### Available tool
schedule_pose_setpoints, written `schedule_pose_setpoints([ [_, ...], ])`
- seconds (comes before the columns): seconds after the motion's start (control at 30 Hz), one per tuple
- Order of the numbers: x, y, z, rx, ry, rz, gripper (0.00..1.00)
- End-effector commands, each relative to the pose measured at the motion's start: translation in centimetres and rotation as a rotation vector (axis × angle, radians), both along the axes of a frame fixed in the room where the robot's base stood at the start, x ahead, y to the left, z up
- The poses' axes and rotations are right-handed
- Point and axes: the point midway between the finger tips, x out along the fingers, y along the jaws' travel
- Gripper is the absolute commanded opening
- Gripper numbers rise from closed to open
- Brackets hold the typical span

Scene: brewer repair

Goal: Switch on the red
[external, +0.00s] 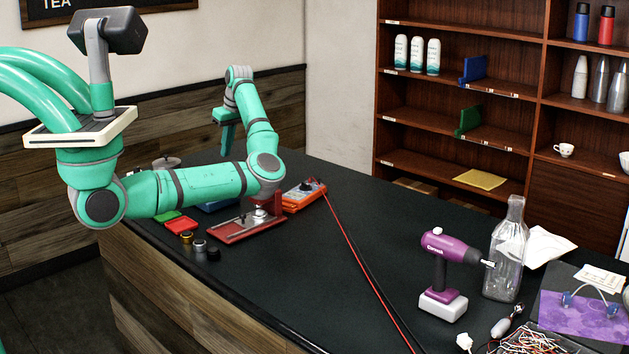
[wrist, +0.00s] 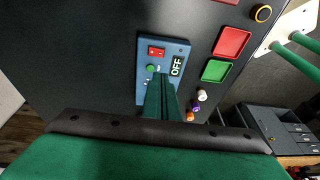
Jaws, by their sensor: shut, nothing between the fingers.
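A blue panel (wrist: 183,48) lies on the black counter in the wrist view. It carries a small red switch (wrist: 156,52) with white marks, a round green button (wrist: 151,68) below it, and a black label (wrist: 177,66) reading OFF. My gripper (wrist: 160,80) is shut and empty, its green fingertips just below the green button in the picture; contact cannot be told. In the external view my gripper (external: 227,140) points down over the far left of the counter. The blue panel (external: 218,206) is mostly hidden behind my arm there.
A red tray (wrist: 231,43) and a green tray (wrist: 216,71) lie right of the panel in the wrist view, with small knobs (wrist: 195,106) below. A red stand (external: 240,228) and an orange meter (external: 303,195) are near. The middle of the counter (external: 310,265) has free room.

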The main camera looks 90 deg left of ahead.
Motion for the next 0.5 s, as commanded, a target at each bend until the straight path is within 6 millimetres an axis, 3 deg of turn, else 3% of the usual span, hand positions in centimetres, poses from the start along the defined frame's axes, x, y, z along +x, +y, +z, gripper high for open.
schedule_pose_setpoints([
  [0.3, 0.0, 0.1, -0.2, 0.003, 0.000, -0.002, 0.00],
  [0.5, -0.4, 0.4, -2.1, 0.002, 0.000, -0.003, 0.00],
])
